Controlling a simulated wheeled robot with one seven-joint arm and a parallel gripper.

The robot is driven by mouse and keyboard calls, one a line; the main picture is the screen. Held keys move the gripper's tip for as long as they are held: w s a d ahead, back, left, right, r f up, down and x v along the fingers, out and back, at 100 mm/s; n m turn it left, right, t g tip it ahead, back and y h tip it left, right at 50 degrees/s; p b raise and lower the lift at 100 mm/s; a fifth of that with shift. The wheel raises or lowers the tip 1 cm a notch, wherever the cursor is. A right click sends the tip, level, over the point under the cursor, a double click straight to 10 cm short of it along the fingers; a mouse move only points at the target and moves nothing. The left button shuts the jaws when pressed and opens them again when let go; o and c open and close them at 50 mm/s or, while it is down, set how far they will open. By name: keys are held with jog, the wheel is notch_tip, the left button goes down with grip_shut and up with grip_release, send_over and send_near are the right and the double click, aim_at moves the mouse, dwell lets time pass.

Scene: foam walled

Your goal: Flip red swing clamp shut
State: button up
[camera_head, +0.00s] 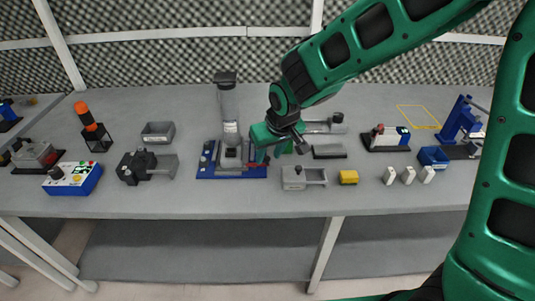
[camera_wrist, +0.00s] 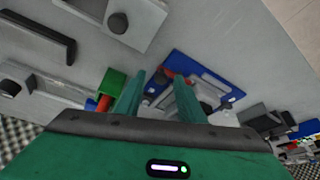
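A blue base plate (camera_head: 215,173) on the bench carries a grey fixture with an upright column (camera_head: 229,105). A dark red part (camera_head: 258,168), apparently the swing clamp, sits at the plate's right side, partly hidden under my gripper. My gripper (camera_head: 262,154) is low over that right side, pointing down. In the wrist view the blue plate (camera_wrist: 222,82) lies beyond my two green fingers (camera_wrist: 160,76). The fingers stand apart with a gap. A small red part (camera_wrist: 166,71) shows near the fingertips; whether they touch it is unclear. The clamp's swing position is not clear.
A black clamp-like device (camera_head: 137,168) is to the left, with a blue-and-white button box (camera_head: 72,178) beyond. Several white blocks (camera_head: 408,175) stand farther right. The bench front is clear.

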jog(key=v, duration=1)
jog(key=shift+r, duration=0.35)
jog(key=s+d+m+g+h, duration=0.1)
jog(key=s+d+m, duration=0.15)
jog(key=d, duration=0.85)
jog(key=s+d+m+h, duration=0.15)
jog(key=s+d, duration=0.25)
jog(key=d, duration=0.7)
jog(key=s+d+f+m+g, duration=0.1)
jog(key=s+d+m, duration=0.2)
jog(key=s+d, duration=0.3)
jog(key=s+d+m+g+y, duration=0.1)
jog(key=s+d+m+g, duration=0.1)
jog(key=s+d, duration=0.5)
jog(key=s+m, duration=0.1)
jog(key=s, duration=0.5)
jog(key=shift+d+f+m, duration=0.15)
jog(key=shift+f+m, duration=0.15)
jog(key=shift+f, duration=0.05)
jog(key=shift+c, duration=0.5)
